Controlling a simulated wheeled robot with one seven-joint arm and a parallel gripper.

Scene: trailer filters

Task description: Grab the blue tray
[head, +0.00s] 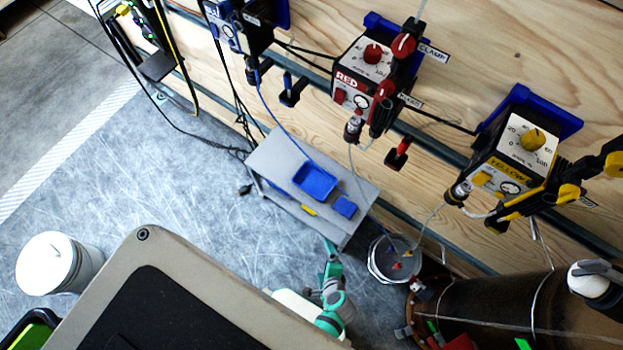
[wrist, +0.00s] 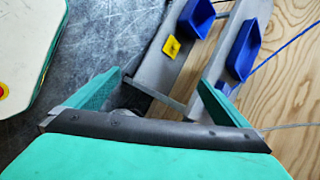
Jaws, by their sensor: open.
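A blue tray (head: 315,181) lies on top of a grey bench (head: 275,155) against the wooden wall. A smaller blue piece (head: 345,207) sits beside it, toward my arm. In the wrist view, one blue tray (wrist: 242,50) is on the right grey surface and another blue tray (wrist: 197,18) is on the left one, near a small yellow tray (wrist: 171,47). My gripper (wrist: 162,76) is open with nothing between its teal fingers, short of the bench's near end. In the head view my teal arm shows just below the bench; its fingertips are hard to make out.
A grey bucket (head: 393,258) stands right of the bench, and a large brown drum (head: 490,305) is at lower right. Welding-style control boxes with cables hang on the wall; a blue cable passes near the tray. A white bucket (head: 58,262) is at left.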

